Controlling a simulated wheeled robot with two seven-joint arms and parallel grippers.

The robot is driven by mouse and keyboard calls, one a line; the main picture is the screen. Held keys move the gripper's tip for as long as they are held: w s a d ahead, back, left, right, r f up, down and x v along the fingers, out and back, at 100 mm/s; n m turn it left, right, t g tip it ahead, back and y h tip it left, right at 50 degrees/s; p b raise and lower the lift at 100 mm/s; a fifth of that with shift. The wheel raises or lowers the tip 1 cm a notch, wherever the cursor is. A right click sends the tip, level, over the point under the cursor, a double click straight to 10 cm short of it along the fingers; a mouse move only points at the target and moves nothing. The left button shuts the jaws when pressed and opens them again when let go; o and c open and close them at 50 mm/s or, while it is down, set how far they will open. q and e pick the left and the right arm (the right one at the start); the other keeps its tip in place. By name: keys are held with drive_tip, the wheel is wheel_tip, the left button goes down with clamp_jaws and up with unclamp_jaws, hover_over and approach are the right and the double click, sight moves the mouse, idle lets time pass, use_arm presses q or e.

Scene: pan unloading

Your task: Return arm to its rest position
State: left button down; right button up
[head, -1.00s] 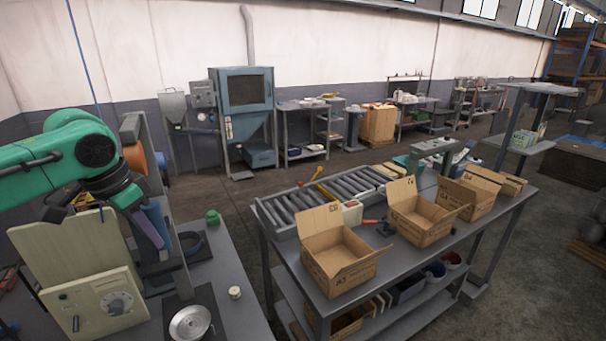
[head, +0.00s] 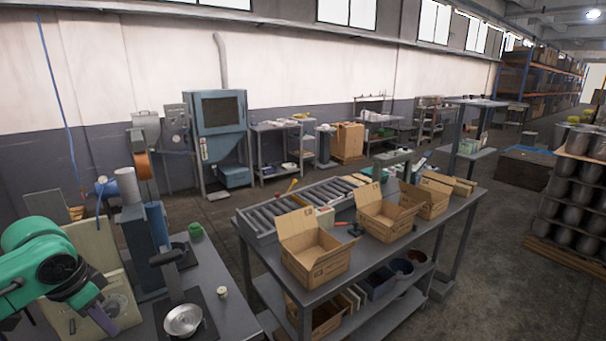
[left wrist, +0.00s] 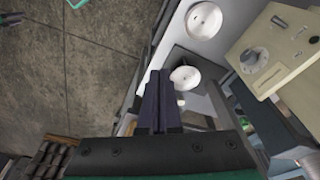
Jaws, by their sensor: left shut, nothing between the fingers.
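My left gripper (head: 98,318) is low at the left of the head view, on its green arm, with dark purple fingers. In the left wrist view its fingers (left wrist: 160,92) lie together with nothing between them. It is in front of the cream box with a dial (head: 113,300), which also shows in the left wrist view (left wrist: 272,58). A round silver pan (head: 184,320) rests on a dark pad on the grey bench, to the right of the gripper. Two round metal discs, an upper one (left wrist: 204,20) and a lower one (left wrist: 185,76), appear beyond the fingers.
A grey press-like stand (head: 135,245) rises behind the pan. A green knob-like item (head: 195,230) and a small cream cylinder (head: 222,293) sit on the bench. Across a floor gap, a table carries a roller conveyor (head: 290,210) and open cardboard boxes, the nearest (head: 315,255) at front.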

use_arm(q)
drive_tip(key=s+d+f, duration=0.3)
drive_tip(key=s+f, duration=0.1)
drive_tip(key=f, duration=0.5)
drive_tip(key=s+d+f, duration=0.3)
drive_tip(key=s+f, duration=0.2)
drive_tip(key=f, duration=0.4)
drive_tip(key=s+d+f+n+t, duration=0.1)
drive_tip(key=s+d+n+t, duration=0.3)
drive_tip(key=d, duration=0.6)
wheel_tip(320, 180, down, 29)
drive_tip(key=s+m+g+b, duration=0.2)
drive_tip(key=s+g+b, duration=0.15)
drive_tip(key=b, duration=0.35)
drive_tip(key=s+a+f+b, duration=0.2)
drive_tip(key=s+f, duration=0.6)
drive_tip(key=f, duration=0.2)
drive_tip(key=s+a+f+g+b, duration=0.1)
drive_tip(key=s+f+b, duration=0.1)
drive_tip(key=s+f, duration=0.6)
wheel_tip(320, 180, down, 2)
drive_tip(key=shift+a+f+y+b, duration=0.25)
drive_tip(key=shift+a+y+b, duration=0.1)
drive_tip(key=shift+a+y, duration=0.05)
use_arm(e)
wheel_tip(320, 180, down, 12)
drive_tip(key=s, duration=0.2)
drive_tip(key=shift+r, duration=0.15)
